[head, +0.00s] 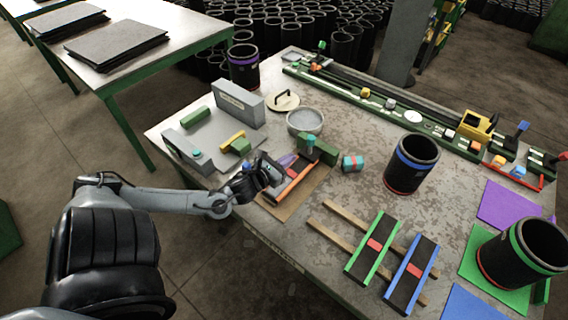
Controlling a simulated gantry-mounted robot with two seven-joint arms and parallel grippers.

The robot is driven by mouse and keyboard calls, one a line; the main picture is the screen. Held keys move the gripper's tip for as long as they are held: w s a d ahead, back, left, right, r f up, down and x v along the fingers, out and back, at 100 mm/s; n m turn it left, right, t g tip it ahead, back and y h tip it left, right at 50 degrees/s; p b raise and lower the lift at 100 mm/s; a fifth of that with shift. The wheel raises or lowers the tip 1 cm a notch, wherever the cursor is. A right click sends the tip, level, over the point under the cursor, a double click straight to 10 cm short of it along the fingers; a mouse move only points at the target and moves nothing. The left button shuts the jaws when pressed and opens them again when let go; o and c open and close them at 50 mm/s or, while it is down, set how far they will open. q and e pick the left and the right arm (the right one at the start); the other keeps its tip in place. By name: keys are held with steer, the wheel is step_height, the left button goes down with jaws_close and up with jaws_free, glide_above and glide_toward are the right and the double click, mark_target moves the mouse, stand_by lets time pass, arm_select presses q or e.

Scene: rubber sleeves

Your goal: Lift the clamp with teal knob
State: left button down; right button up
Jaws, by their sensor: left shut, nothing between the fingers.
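What looks like the clamp with the teal knob (309,142) stands at the far end of an orange-edged dark strip (296,183), beside a green block (326,152). Its lower part is partly hidden and hard to make out. My left gripper (273,174) comes in from the left and is shut and empty. It is over the left side of the orange-edged strip, apart from the teal knob and to its lower left. A purple piece (287,160) shows just behind the gripper. My right gripper is not in view.
A grey fixture (213,135) with a yellow part stands left of the strip. A round metal dish (304,120) is behind it. A teal-and-red piece (352,163) and a blue-banded black sleeve (411,164) stand to the right. Green- and blue-edged strips (372,246) lie at the front.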

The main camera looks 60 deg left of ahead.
mark_target(312, 145)
arm_select(q)
steer(key=shift+b+x, duration=0.65)
steer(key=shift+x, duration=2.45)
steer(key=shift+r, duration=0.1)
